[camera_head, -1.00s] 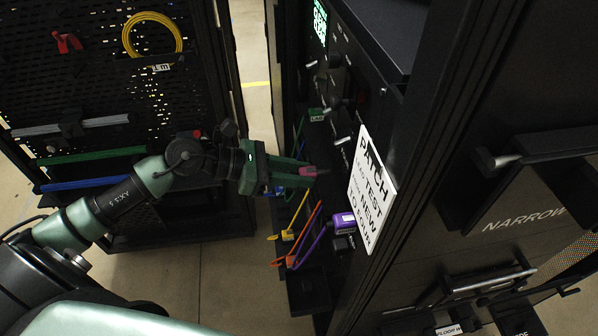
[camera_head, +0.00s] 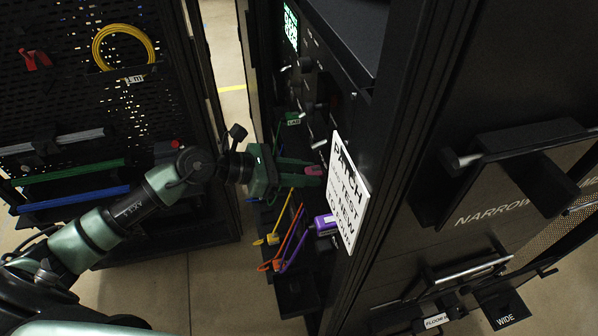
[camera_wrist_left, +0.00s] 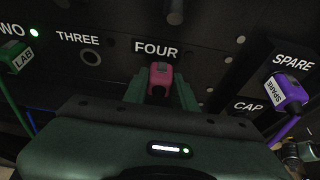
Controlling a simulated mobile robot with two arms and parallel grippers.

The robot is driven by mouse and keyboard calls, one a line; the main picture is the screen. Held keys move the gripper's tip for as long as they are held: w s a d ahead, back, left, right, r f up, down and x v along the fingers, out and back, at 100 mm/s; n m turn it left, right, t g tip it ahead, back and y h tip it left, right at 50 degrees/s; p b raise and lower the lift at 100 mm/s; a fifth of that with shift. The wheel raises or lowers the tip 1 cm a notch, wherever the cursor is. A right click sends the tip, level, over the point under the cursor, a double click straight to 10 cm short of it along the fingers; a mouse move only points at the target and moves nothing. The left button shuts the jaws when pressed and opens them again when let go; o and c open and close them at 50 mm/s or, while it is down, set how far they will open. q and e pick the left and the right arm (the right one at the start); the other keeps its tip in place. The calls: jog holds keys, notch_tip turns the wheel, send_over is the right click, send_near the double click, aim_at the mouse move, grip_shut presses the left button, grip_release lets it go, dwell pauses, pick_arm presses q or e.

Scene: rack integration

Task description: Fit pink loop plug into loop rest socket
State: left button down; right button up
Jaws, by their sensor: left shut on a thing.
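The pink loop plug (camera_head: 314,171) is between the green fingers of my left gripper (camera_head: 308,172), at the face of the dark rack panel. In the left wrist view the pink plug (camera_wrist_left: 160,76) sits between the two fingertips, just below the label FOUR. The gripper is shut on it. Whether the plug touches the panel or enters a socket cannot be told, as the plug hides that spot. No label reading loop rest is legible. My right gripper is not in view.
A purple SPARE plug (camera_wrist_left: 287,92) is at the right and a green LAB plug (camera_wrist_left: 18,57) at the left. Port THREE (camera_wrist_left: 91,58) looks empty. A white PATCH sign (camera_head: 348,195) stands close beside the gripper. Coloured cables (camera_head: 290,238) hang below.

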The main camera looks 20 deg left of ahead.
pick_arm(q)
jog(key=shift+w+d+r, duration=0.1)
jog(key=shift+r, duration=0.05)
jog(key=c, duration=1.1)
grip_release()
jog(key=shift+d, duration=0.1)
jog(key=shift+o, duration=0.2)
